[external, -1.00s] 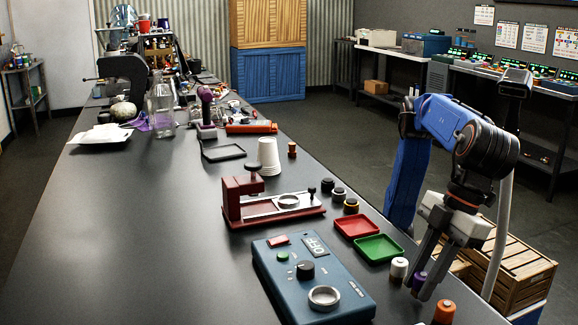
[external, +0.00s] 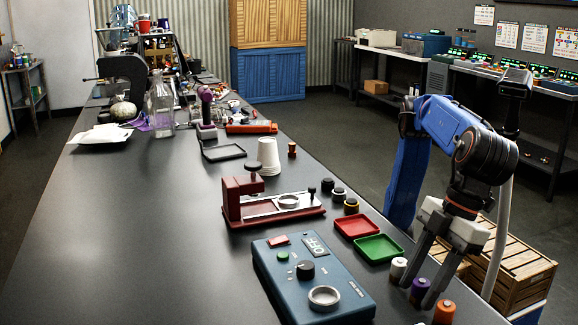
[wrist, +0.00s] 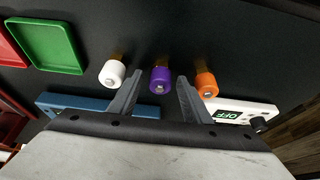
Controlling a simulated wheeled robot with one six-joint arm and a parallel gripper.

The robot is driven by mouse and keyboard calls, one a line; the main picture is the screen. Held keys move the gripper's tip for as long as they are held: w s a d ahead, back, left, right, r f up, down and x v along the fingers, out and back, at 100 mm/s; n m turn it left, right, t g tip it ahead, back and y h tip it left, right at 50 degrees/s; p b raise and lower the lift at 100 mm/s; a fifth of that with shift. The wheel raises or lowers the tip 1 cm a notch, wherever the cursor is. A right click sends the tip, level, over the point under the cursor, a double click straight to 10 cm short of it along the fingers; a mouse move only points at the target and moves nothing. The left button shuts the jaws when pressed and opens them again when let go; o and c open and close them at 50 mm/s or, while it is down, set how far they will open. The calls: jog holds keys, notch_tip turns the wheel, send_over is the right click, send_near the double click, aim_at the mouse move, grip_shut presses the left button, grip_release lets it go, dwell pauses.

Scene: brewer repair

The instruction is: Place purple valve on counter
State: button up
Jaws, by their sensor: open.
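The purple valve (external: 420,288) stands upright on the counter (external: 130,230) near its right edge, between a white valve (external: 398,268) and an orange valve (external: 444,312). In the wrist view the purple valve (wrist: 160,80) shows between the two fingers, with the white valve (wrist: 112,73) on the left and the orange valve (wrist: 206,84) on the right. My gripper (external: 412,292) is open, its fingers on either side of the purple valve. It also shows in the wrist view (wrist: 157,90). I cannot tell whether either finger touches the valve.
A green tray (external: 378,248) and a red tray (external: 357,226) lie behind the valves. A blue control box (external: 312,275) marked OFF stands to the left. A dark red press (external: 262,205) is farther back. The left part of the counter is clear.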

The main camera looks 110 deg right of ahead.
jog(key=v, duration=1.2)
